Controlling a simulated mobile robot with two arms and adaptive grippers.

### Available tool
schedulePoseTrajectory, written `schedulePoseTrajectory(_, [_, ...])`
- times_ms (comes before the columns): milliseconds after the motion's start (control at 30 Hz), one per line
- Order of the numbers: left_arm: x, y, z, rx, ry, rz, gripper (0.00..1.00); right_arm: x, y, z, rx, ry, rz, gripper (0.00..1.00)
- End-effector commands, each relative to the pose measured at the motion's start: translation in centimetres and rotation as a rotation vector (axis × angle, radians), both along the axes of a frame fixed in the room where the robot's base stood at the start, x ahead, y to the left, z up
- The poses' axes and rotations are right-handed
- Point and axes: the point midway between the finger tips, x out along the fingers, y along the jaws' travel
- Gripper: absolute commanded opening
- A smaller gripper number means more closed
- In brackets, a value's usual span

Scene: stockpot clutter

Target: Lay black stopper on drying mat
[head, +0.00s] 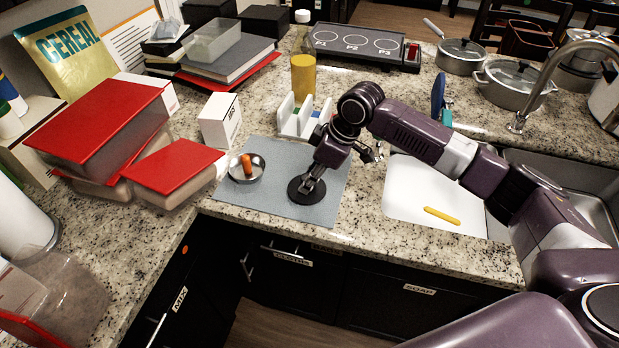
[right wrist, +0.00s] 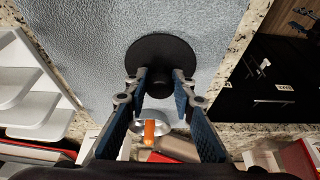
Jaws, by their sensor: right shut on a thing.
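The black stopper (head: 301,194) is a flat dark disc with a knob, over the front right part of the grey-blue drying mat (head: 257,202). My right gripper (head: 313,182) points down and is shut on the stopper's knob. In the right wrist view, the stopper (right wrist: 160,52) shows as a disc just beyond the fingertips (right wrist: 162,84), with the mat (right wrist: 95,45) behind it. The disc looks level and at or very near the mat; I cannot tell whether they touch. My left gripper is not in view.
A metal bowl (head: 236,177) with an orange item (head: 247,165) stands on the mat's left. A white rack (head: 292,122) stands behind. A white board (head: 407,190) with a yellow item (head: 441,215) lies to the right. The mat's front left is bare.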

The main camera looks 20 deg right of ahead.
Motion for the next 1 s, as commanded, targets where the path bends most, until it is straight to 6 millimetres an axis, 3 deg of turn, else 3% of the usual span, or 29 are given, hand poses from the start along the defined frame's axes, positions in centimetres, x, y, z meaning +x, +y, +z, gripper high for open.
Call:
schedulePoseTrajectory(467, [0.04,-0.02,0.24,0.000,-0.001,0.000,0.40,0.00,0.04,-1.12,0.001,-0.001,0.000,0.00])
schedulePoseTrajectory(500, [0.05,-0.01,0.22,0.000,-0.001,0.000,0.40,0.01,0.03,-1.09,0.001,-0.001,0.000,0.27])
schedulePoseTrajectory(600, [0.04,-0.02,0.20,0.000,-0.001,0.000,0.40,0.01,0.03,-1.08,0.001,-0.001,0.000,0.38])
schedulePoseTrajectory(1000, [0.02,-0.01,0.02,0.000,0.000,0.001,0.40,0.04,-0.18,-0.41,0.000,-0.004,-0.002,0.41])
